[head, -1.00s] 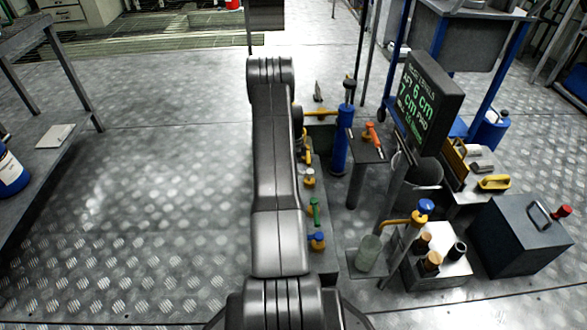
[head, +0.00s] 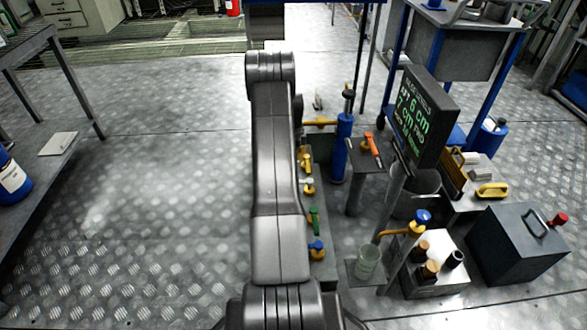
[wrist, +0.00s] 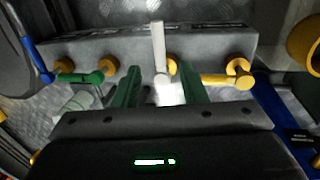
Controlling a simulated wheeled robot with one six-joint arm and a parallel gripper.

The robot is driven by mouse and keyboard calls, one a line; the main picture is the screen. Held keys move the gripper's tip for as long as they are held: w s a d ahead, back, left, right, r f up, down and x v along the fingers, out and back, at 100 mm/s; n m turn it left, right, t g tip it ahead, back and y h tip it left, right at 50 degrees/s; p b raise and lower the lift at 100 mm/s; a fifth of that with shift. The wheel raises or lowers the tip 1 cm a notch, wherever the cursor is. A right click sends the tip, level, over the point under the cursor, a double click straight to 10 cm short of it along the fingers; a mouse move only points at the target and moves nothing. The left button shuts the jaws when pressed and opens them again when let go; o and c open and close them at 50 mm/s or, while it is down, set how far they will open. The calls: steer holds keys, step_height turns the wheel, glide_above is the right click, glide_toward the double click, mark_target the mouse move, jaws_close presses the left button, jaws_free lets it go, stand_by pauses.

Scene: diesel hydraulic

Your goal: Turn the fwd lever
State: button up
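A row of levers stands on a grey block (wrist: 225,45) in the wrist view: a blue lever (wrist: 38,62), a green lever (wrist: 80,78), a white lever (wrist: 158,48) and a yellow lever (wrist: 225,81). I cannot read which one is marked fwd. My gripper (wrist: 160,88) is open, its two green fingers apart on either side of the lower end of the white lever. I cannot tell whether they touch it. In the head view my arm hides the gripper; the yellow lever (head: 305,160), white lever (head: 308,186), green lever (head: 314,220) and blue lever (head: 317,250) show beside it.
A display (head: 425,115) with green figures stands right of the levers. A blue cylinder (head: 342,145), an orange-handled tool (head: 371,148) on a stand, a glass jar (head: 367,262) and a dark box (head: 515,245) crowd the right.

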steer(key=r, duration=0.2)
steer(key=w+r+p, duration=0.1)
steer(key=r, duration=0.2)
steer(key=shift+w+r, duration=0.1)
steer(key=shift+r, duration=0.15)
steer(key=s+f+b, duration=0.1)
steer(key=f, duration=0.3)
steer(key=s+f+b, duration=0.1)
steer(key=f, duration=0.4)
steer(key=f+b, duration=0.2)
steer(key=f, duration=0.2)
steer(key=shift+s+f, duration=0.3)
steer(key=shift+s, duration=0.1)
steer(key=shift+r, duration=0.1)
steer(key=shift+f, duration=0.2)
steer(key=shift+s+r+n, duration=0.1)
steer(key=shift+s+n, duration=0.45)
steer(key=shift+n, duration=0.45)
stand_by(0.3)
steer(key=shift+r, duration=0.1)
stand_by(0.3)
